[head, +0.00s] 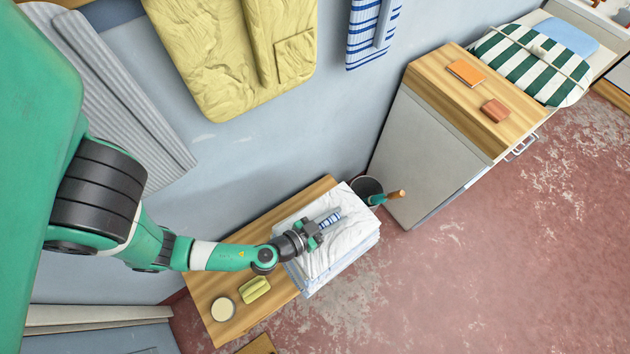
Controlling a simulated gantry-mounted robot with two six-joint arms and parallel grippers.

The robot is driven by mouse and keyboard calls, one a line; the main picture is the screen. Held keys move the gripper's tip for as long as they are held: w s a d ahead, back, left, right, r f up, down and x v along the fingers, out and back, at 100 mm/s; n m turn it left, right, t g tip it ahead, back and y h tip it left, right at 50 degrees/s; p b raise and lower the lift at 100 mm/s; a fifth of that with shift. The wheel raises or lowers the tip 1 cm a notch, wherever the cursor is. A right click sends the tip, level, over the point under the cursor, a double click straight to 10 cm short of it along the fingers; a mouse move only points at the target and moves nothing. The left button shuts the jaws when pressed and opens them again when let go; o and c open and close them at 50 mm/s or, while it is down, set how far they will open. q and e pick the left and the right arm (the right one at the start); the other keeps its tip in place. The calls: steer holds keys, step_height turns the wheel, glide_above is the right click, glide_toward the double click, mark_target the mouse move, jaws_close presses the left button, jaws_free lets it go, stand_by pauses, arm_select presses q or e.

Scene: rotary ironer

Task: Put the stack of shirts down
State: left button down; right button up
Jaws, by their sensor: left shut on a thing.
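The stack of shirts (345,250) is a pile of folded white cloth with pale blue layers at its lower edge. It lies over the right part of a low wooden table (210,285) against the wall; whether it rests on the wood or is held just above it I cannot tell. My left gripper (322,225) reaches in from the left over the stack and is shut on it. A small blue-striped patch shows at the fingertips, and the fingers hide part of the top shirt. My right gripper is not in view.
A round cream-topped tin (223,308) and a yellow-green item (254,290) sit on the table's left part. A dark bin (367,188) with a wooden-handled tool stands beyond the stack. A wood-topped cabinet (440,85) is at upper right. The red floor at right is open.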

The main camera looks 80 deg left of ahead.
mark_target(327, 204)
arm_select(q)
steer(key=a+f, duration=0.1)
steer(key=a, duration=0.1)
steer(key=a+b, duration=0.1)
steer(key=s+a+f, duration=0.1)
steer(key=a, duration=0.1)
steer(key=shift+s+a+f+b, duration=0.1)
steer(key=shift+a+f+b, duration=0.2)
steer(key=shift+a+b, duration=0.05)
steer(key=a+f+b, duration=0.1)
steer(key=b, duration=0.1)
steer(key=a+f+b, duration=0.1)
steer(key=f+b, duration=0.1)
steer(key=a+f+b, duration=0.2)
steer(key=shift+s+f, duration=0.1)
steer(key=shift+s, duration=0.3)
steer(key=shift+a+f+b, duration=0.15)
steer(key=shift+a+b, duration=0.05)
steer(key=shift+b, duration=0.15)
steer(key=shift+a+f+b, duration=0.15)
steer(key=shift+f+b, duration=0.8)
steer(key=shift+a+f+b, duration=0.1)
steer(key=shift+f+b, duration=0.8)
steer(key=c, duration=0.7)
jaws_free()
steer(key=shift+s, duration=0.1)
